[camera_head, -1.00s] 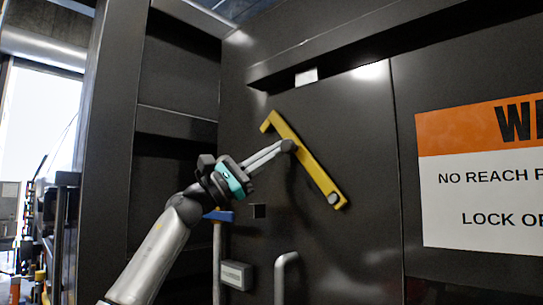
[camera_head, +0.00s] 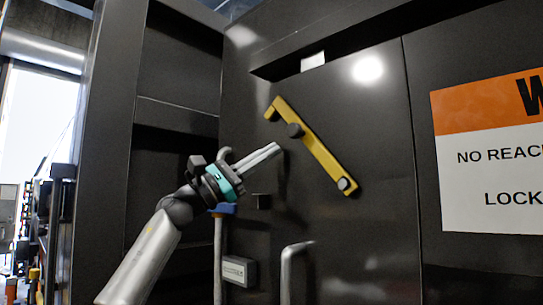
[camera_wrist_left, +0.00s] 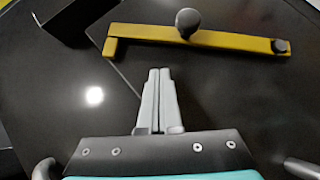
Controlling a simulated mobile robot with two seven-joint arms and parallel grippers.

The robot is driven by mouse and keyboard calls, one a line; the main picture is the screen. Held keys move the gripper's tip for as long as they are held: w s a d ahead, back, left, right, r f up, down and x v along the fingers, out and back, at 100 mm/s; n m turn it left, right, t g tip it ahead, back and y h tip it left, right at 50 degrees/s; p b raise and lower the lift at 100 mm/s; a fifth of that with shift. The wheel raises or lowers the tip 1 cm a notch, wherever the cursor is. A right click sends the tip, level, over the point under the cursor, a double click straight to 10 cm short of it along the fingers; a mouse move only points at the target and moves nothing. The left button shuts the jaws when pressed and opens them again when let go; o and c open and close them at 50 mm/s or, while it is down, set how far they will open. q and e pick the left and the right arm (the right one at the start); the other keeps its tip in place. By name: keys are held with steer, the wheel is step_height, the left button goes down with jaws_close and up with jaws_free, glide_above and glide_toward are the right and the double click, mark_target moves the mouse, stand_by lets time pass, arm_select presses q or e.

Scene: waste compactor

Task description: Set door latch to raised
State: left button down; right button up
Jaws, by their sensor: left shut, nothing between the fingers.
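The door latch (camera_head: 318,152) is a yellow bar on the dark door. It slants from upper left down to a grey pivot at its lower right end. A dark round knob (camera_head: 295,130) stands out from its upper part. In the left wrist view the latch (camera_wrist_left: 225,38) lies across the top, with its knob (camera_wrist_left: 188,22) above the fingertips. My left gripper (camera_head: 279,149) is shut and empty. Its fingertips are apart from the knob, to the lower left of it in the head view. My right gripper is in neither view.
A grey door handle (camera_head: 288,270) and a grey box (camera_head: 238,270) are lower down. An orange and white warning sign (camera_head: 492,150) is at the right. A dark ledge (camera_head: 330,38) runs above the latch.

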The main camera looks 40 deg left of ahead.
arm_select(q)
steer(key=a+r+b+v, duration=0.1)
steer(key=b+v, duration=0.3)
steer(key=v, duration=0.5)
steer(key=shift+s, duration=0.35)
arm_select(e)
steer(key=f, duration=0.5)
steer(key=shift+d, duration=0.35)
arm_select(q)
steer(key=shift+a+f, duration=0.15)
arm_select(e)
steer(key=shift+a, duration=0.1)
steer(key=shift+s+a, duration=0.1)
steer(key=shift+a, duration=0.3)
